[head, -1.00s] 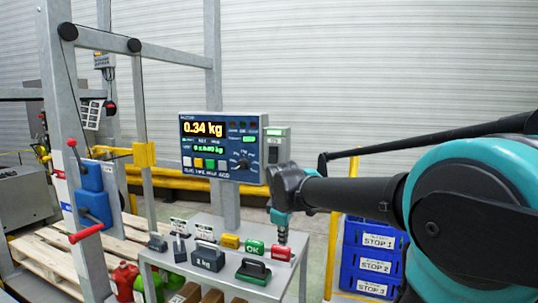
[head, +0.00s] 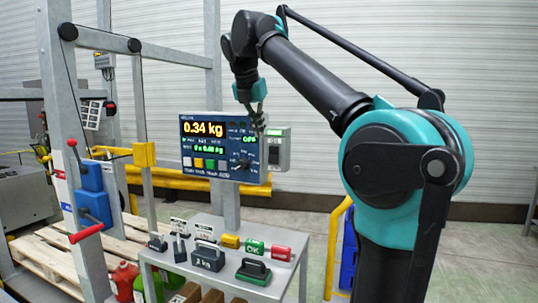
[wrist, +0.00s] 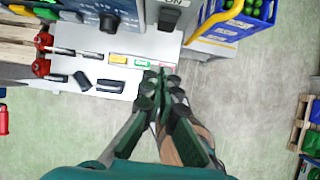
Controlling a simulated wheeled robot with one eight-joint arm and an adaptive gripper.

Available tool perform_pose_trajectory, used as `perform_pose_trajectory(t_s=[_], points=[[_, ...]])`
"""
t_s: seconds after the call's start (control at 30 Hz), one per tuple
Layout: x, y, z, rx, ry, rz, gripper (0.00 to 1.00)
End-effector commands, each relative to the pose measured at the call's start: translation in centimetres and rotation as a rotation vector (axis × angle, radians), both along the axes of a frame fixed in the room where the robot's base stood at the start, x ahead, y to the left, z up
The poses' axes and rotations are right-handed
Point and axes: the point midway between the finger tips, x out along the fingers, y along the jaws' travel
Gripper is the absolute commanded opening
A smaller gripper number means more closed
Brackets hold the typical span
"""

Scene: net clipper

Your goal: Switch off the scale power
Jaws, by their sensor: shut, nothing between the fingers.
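The scale's blue panel (head: 222,165) reads 0.34 kg and is lit. A grey power switch box (head: 278,150) with a dark rocker is on its right side. The wrist view shows this switch box (wrist: 168,14) at the top edge, with an ON label. My gripper (head: 258,130) points down, shut and empty, by the panel's upper right and just left of the switch box. In the wrist view my gripper (wrist: 160,73) appears below the switch box. I cannot tell whether its fingers touch the panel.
A grey table (head: 205,225) below holds stamps, a weight block and coloured blocks. A yellow post (head: 333,245) and blue crates (wrist: 250,10) stand to the right. A metal frame with a blue lever unit (head: 92,195) is at left.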

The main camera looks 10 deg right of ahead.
Motion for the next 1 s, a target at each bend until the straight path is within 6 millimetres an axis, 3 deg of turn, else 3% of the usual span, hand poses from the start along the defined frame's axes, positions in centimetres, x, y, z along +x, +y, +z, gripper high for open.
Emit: perform_pose_trajectory(t_s=[0.2,0.57,1.0], points=[[-0.2,0.1,0.7,-0.019,0.006,0.032,0.00],[0.1,-0.1,0.0,-0.017,0.006,0.029,0.00],[3.4,-2.0,-7.0,-0.017,0.005,0.027,0.00]])
